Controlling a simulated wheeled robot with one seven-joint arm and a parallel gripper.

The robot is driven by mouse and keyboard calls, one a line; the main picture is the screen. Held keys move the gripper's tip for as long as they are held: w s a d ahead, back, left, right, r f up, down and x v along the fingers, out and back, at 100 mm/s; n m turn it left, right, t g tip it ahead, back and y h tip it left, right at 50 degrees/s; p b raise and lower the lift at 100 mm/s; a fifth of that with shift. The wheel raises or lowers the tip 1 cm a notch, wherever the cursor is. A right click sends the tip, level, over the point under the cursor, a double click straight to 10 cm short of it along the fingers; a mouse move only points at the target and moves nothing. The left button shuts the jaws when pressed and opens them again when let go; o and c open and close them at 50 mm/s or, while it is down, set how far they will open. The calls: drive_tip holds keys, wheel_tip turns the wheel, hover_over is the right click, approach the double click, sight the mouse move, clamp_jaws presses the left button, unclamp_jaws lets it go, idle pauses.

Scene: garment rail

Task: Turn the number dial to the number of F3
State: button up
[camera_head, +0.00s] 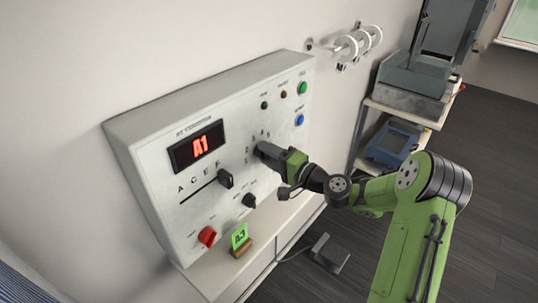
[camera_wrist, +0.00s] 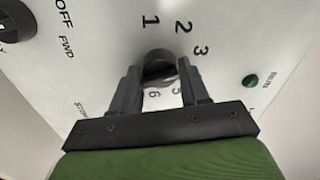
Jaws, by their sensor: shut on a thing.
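The number dial (camera_wrist: 158,62) is a black round knob with the numbers 1, 2, 3, 5 and 6 visible around it in the wrist view. My gripper (camera_wrist: 157,72) is shut on it, one finger on each side. In the head view my gripper (camera_head: 266,152) reaches the panel from the right and largely hides the dial. Where the dial's pointer stands is hard to tell. The red display (camera_head: 198,145) on the panel (camera_head: 162,182) reads A1. A black slider handle (camera_head: 225,179) stands in a slot under a row of letters.
A black knob (camera_head: 249,200) and a red knob (camera_head: 207,237) sit below the dial. A green card (camera_head: 239,235) stands on the shelf, its text small. Green (camera_head: 302,88) and blue (camera_head: 299,119) buttons are at the upper right. A cart (camera_head: 400,112) stands at the right.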

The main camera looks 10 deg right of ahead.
drive_tip(key=o, duration=1)
drive_tip(key=b+v, duration=0.2)
drive_tip(key=v, duration=1.3)
drive_tip(key=shift+s+d, duration=0.25)
drive_tip(key=shift+s, duration=0.1)
drive_tip(key=s+a+f+n+g+h, duration=0.2)
drive_tip(key=s+a+n+g, duration=0.15)
drive_tip(key=a+g, duration=0.2)
drive_tip(key=s+a+f+n+g+h, duration=0.1)
drive_tip(key=s+a+f+n+g, duration=0.1)
drive_tip(key=a+n+g, duration=0.35)
drive_tip(key=s+r+h, duration=0.1)
drive_tip(key=s+h, duration=0.1)
drive_tip(key=s, duration=0.3)
drive_tip(key=s+d+r+t+h, duration=0.1)
drive_tip(key=s+r+h, duration=0.1)
drive_tip(key=s, duration=0.4)
drive_tip(key=s+r+t+h, duration=0.1)
drive_tip(key=s+r+h, duration=0.1)
drive_tip(key=s, duration=0.4)
drive_tip(key=shift+d+r+h, duration=0.2)
drive_tip(key=shift+d+h, duration=0.2)
drive_tip(key=shift+h, duration=0.4)
